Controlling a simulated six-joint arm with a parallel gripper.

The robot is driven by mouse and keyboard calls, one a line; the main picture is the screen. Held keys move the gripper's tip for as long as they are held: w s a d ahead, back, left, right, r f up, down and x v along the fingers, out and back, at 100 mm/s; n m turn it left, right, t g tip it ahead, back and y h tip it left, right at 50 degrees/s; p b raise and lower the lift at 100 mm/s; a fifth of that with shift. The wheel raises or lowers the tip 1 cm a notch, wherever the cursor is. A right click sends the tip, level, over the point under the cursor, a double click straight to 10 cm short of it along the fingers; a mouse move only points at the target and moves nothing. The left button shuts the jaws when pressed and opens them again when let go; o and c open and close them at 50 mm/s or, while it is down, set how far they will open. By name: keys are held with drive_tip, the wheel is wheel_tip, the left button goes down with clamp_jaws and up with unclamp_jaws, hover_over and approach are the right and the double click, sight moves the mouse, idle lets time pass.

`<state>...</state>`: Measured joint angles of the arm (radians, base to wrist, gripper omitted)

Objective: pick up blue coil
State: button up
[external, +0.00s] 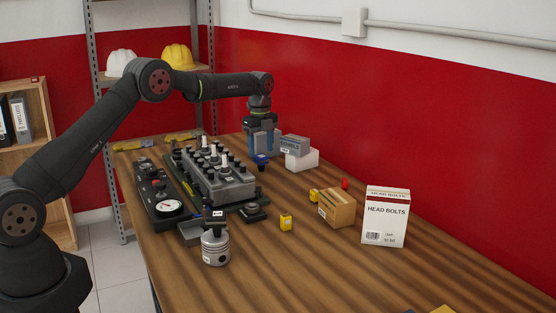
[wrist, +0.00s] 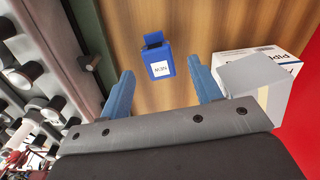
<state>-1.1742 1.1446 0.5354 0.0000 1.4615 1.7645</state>
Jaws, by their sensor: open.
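The blue coil (wrist: 159,66) is a small blue block with a white label and a dark raised end. In the wrist view it lies on the wood table between and just beyond my two blue fingers. My gripper (wrist: 163,84) is open, and its fingers do not touch the coil. In the external view my gripper (external: 262,152) points down at the back of the table, and the blue coil (external: 262,160) shows at its fingertips. The exact height of the fingers over the table is hard to tell.
A white box with a grey box (external: 295,143) on it stands close to the right of my gripper. The engine block (external: 220,180) with upright coils stands to the left. A cardboard box (external: 337,207), a head bolts box (external: 386,216) and a piston (external: 215,246) are nearer the front.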

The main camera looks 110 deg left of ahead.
sight(261, 155)
drive_tip(key=shift+f, duration=2.8)
drive_tip(key=c, duration=1.1)
